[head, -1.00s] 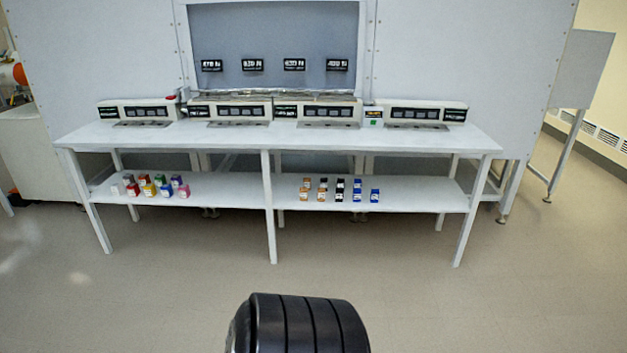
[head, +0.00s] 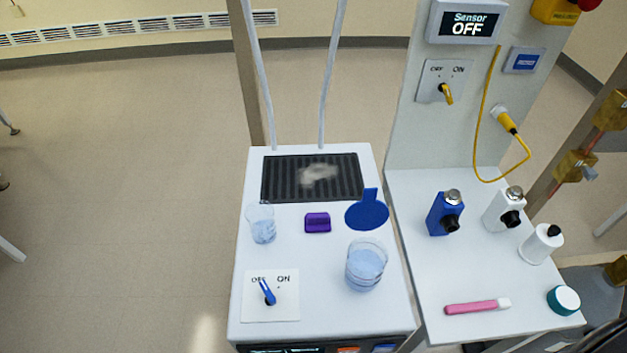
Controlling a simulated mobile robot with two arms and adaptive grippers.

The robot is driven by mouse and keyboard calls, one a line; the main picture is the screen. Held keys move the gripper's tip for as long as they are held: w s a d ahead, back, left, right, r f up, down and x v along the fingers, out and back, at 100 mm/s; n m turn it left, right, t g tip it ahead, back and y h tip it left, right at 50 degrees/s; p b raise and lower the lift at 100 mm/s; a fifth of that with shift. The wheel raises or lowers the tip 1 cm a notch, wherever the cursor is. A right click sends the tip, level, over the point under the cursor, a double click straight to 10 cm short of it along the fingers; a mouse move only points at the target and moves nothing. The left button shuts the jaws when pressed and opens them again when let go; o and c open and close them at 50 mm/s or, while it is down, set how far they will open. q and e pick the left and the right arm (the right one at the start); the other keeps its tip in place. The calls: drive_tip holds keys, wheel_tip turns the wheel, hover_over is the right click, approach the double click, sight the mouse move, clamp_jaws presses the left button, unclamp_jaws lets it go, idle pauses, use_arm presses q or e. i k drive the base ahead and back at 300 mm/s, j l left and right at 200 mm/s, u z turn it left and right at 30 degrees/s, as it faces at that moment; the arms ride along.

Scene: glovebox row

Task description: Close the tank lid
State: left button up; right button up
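No thing that is clearly a tank with an open lid shows in the head view. A flat blue disc with a tab (head: 367,213) lies on the white bench; it could be a lid, but I cannot tell. A clear beaker of pale blue liquid (head: 366,268) stands just in front of the disc, and a smaller clear beaker (head: 262,224) stands to the left. Neither of my grippers is in view.
A dark grille (head: 312,178), purple block (head: 317,222) and blue-handled switch (head: 268,292) are on the bench. The right-hand bench holds a blue bottle (head: 445,214), white bottles (head: 541,244), a pink stick (head: 476,306) and a teal-edged jar (head: 563,300). Open floor lies left.

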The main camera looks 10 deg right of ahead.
sight(368, 214)
drive_tip(key=k+l, duration=0.25)
drive_tip(key=l, duration=0.2)
drive_tip(key=k+l+u, duration=0.15)
drive_tip(key=k+l, duration=0.15)
drive_tip(key=l, duration=0.15)
drive_tip(key=k+l, duration=0.3)
drive_tip(key=i+l+u, duration=0.05)
drive_tip(key=l, duration=0.1)
